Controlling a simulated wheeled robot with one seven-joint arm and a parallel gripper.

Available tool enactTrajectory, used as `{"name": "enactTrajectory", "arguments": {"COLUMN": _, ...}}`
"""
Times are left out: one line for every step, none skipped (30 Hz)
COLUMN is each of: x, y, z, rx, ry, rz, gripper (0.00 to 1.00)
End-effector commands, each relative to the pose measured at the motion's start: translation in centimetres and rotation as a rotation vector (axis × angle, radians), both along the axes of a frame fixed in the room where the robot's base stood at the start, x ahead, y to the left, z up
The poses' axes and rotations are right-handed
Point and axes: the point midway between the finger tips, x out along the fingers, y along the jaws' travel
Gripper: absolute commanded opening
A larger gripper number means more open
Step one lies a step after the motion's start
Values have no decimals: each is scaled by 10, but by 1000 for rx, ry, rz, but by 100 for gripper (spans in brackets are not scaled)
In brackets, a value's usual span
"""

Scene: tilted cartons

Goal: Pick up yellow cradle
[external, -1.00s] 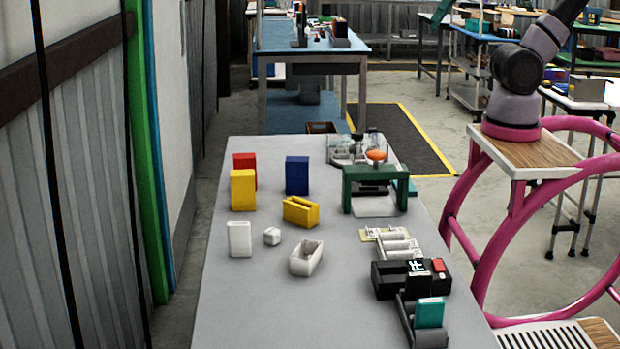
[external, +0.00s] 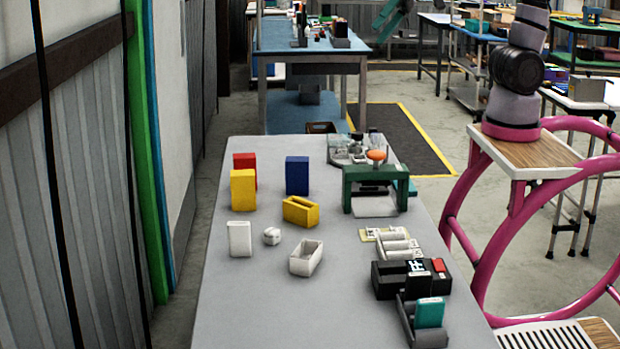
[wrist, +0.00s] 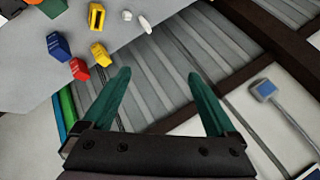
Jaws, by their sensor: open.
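The yellow cradle (external: 299,217) is an open-topped block with a slot. It stands on the grey table in the external view, right of a tall yellow carton (external: 242,190) and in front of a blue carton (external: 297,176). In the wrist view the yellow cradle (wrist: 93,25) shows near the top edge, left of centre. My gripper (wrist: 159,73) shows in the wrist view with two green fingers spread wide and nothing between them. It points past the table edge at the ribbed wall, apart from the cradle. The external view leaves my gripper out.
A red carton (external: 249,160), white carton (external: 239,239), white cube (external: 272,236) and white cradle (external: 319,243) stand around it. A green frame (external: 349,188) and black device (external: 449,286) line the table's right side. The table's near left (external: 250,310) is clear.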

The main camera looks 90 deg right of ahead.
Motion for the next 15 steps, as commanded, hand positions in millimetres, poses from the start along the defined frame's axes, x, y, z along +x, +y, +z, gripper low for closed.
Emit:
{"name": "enactTrajectory", "arguments": {"x": 22, "y": 10, "z": -15, "rx": 12, "ry": 11, "rz": -17, "gripper": 92}}
{"name": "enactTrajectory", "arguments": {"x": 34, "y": 14, "z": -23, "rx": 19, "ry": 13, "rz": -34, "gripper": 92}}
{"name": "enactTrajectory", "arguments": {"x": 50, "y": 19, "z": -33, "rx": 26, "ry": 12, "rz": -58, "gripper": 92}}
{"name": "enactTrajectory", "arguments": {"x": 61, "y": 23, "z": -42, "rx": 29, "ry": 13, "rz": -75, "gripper": 92}}
{"name": "enactTrajectory", "arguments": {"x": 72, "y": 27, "z": -52, "rx": 29, "ry": 14, "rz": -94, "gripper": 92}}
{"name": "enactTrajectory", "arguments": {"x": 86, "y": 32, "z": -65, "rx": 29, "ry": 14, "rz": -119, "gripper": 92}}
{"name": "enactTrajectory", "arguments": {"x": 96, "y": 35, "z": -76, "rx": 27, "ry": 16, "rz": -140, "gripper": 92}}
{"name": "enactTrajectory", "arguments": {"x": 106, "y": 39, "z": -88, "rx": 21, "ry": 15, "rz": -161, "gripper": 92}}
{"name": "enactTrajectory", "arguments": {"x": 118, "y": 42, "z": -103, "rx": 13, "ry": 15, "rz": -189, "gripper": 92}}
{"name": "enactTrajectory", "arguments": {"x": 126, "y": 45, "z": -116, "rx": 2, "ry": 15, "rz": -209, "gripper": 92}}
{"name": "enactTrajectory", "arguments": {"x": 134, "y": 48, "z": -129, "rx": -8, "ry": 15, "rz": -231, "gripper": 92}}
{"name": "enactTrajectory", "arguments": {"x": 143, "y": 50, "z": -146, "rx": -24, "ry": 14, "rz": -261, "gripper": 92}}
{"name": "enactTrajectory", "arguments": {"x": 149, "y": 52, "z": -160, "rx": -41, "ry": 13, "rz": -282, "gripper": 92}}
{"name": "enactTrajectory", "arguments": {"x": 155, "y": 53, "z": -174, "rx": -57, "ry": 11, "rz": -303, "gripper": 92}}
{"name": "enactTrajectory", "arguments": {"x": 161, "y": 55, "z": -193, "rx": -82, "ry": 8, "rz": -330, "gripper": 92}}
